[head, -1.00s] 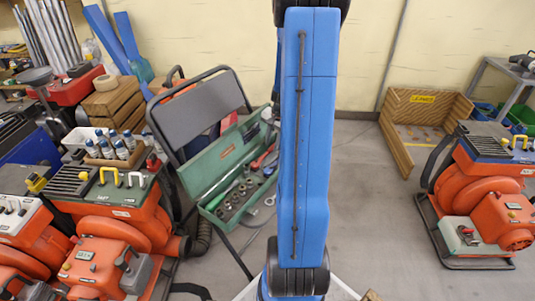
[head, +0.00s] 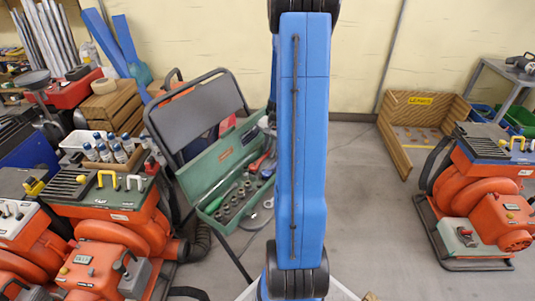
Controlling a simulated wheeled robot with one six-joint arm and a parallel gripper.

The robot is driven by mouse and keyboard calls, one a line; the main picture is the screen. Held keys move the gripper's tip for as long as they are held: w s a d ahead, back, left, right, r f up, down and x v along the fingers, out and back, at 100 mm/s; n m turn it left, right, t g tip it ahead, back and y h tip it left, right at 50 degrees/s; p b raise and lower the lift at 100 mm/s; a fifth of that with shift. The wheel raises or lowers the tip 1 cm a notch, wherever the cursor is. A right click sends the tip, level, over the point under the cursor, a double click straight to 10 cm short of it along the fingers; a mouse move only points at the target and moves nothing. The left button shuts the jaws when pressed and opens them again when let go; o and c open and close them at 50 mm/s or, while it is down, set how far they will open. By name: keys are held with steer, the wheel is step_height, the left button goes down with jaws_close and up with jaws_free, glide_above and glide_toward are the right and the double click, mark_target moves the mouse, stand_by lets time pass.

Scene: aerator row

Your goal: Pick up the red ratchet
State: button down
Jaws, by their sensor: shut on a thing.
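My gripper is out of view; my blue arm link stands upright through the middle of the head view and blocks what lies behind it. An open green toolbox (head: 207,172) rests on the folding chair, left of my arm. Several metal sockets lie in its tray. A thin red piece (head: 257,163) shows at the toolbox's right end, close to my arm. It is small and partly covered, so I cannot tell whether it is the red ratchet. What my gripper holds is hidden.
The black folding chair (head: 194,108) stands close on the left. Orange machines (head: 112,232) crowd the lower left, and another orange machine (head: 485,195) stands at right. A wooden bin (head: 395,145) with a yellow label sits by the wall. Grey floor (head: 365,215) is clear right of my arm.

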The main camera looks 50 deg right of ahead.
step_height(320, 180, up, 13)
stand_by(0.8)
